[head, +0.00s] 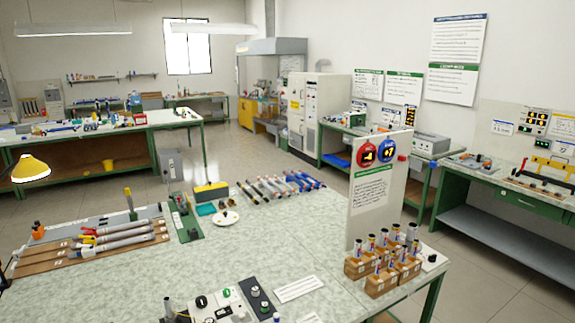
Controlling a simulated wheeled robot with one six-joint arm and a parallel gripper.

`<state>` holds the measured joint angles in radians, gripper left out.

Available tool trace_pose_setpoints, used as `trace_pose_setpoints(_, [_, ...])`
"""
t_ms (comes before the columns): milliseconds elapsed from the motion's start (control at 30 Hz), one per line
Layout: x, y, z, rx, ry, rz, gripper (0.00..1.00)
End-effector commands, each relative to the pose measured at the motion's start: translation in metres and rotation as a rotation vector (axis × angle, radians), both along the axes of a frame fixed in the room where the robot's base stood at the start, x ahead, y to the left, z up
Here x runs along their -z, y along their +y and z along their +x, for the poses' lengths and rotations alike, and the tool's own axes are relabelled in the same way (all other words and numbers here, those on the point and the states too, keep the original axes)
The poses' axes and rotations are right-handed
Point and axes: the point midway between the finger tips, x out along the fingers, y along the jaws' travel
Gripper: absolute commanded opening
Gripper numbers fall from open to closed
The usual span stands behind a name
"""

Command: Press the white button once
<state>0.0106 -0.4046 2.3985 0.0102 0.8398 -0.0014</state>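At the table's front edge are small control boxes: a white panel (228,297) with a dark knob and a green button, and a dark panel (256,297) with round controls. Whether any of these controls is a white button I cannot tell. My gripper is not in view.
Wooden blocks holding upright rods (383,276) and an upright sign board (376,190) stand near the right corner. A rack of long rods (110,240) lies at left, several rods (280,187) at the back. The near table's middle (270,240) is clear.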

Motion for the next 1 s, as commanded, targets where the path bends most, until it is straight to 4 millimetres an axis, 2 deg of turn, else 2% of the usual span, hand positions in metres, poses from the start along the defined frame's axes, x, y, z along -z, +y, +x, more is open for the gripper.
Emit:
trace_pose_setpoints(67, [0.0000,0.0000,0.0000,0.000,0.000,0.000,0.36])
trace_pose_setpoints(500, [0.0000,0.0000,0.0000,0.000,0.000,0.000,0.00])
trace_pose_setpoints(1000, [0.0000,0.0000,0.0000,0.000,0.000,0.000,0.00])
